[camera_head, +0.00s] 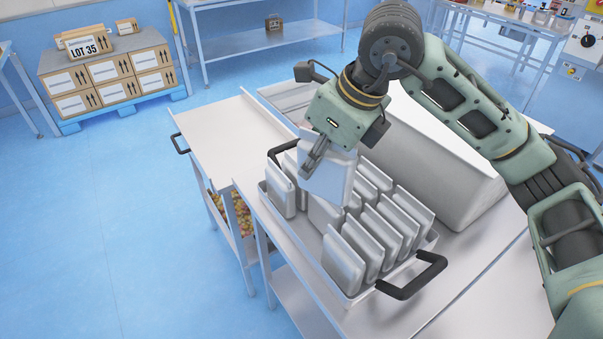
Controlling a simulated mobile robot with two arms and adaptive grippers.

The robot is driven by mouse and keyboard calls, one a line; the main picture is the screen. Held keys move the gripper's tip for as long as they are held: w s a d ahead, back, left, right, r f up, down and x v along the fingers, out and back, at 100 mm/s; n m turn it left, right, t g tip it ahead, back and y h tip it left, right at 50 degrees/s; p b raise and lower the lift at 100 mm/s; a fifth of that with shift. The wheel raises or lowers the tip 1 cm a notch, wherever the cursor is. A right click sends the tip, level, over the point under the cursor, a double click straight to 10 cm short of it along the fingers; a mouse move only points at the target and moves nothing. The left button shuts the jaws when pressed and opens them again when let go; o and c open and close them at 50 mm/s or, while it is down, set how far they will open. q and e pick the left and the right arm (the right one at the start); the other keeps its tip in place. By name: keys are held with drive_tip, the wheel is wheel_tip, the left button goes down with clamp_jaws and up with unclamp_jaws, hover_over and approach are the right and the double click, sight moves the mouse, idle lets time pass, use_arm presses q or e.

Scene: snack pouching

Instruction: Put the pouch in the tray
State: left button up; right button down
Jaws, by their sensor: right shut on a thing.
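My right gripper (316,158) comes in from the right and points down over the tray. It is shut on a white pouch (335,177), which hangs upright and slightly tilted among the tray's pouches. I cannot tell whether its lower edge touches the tray floor. The tray (337,285) is a pale metal one with black handles, on the steel table. Several white pouches (345,262) stand upright in rows in it. Part of the tray behind the held pouch is hidden. My left gripper is not in view.
A large pale sloped metal housing (440,165) stands right behind the tray. A lower steel cart top (225,140) to the left is clear. Boxes on a blue pallet (110,80) and a steel shelf stand farther back. The blue floor at left is free.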

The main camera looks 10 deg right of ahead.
drive_tip(key=w+p+x, duration=0.1)
drive_tip(key=p+x, duration=0.1)
drive_tip(key=x, duration=0.5)
drive_tip(key=shift+w, duration=0.2)
drive_tip(key=c, duration=1.4)
unclamp_jaws()
drive_tip(key=shift+w, duration=0.1)
use_arm(q)
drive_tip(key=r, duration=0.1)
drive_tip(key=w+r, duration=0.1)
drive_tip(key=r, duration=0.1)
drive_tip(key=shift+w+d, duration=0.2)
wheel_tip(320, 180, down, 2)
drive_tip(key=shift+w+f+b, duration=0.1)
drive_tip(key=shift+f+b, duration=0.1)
drive_tip(key=shift+b, duration=0.85)
use_arm(e)
drive_tip(key=v, duration=1.2)
drive_tip(key=shift+a, duration=0.1)
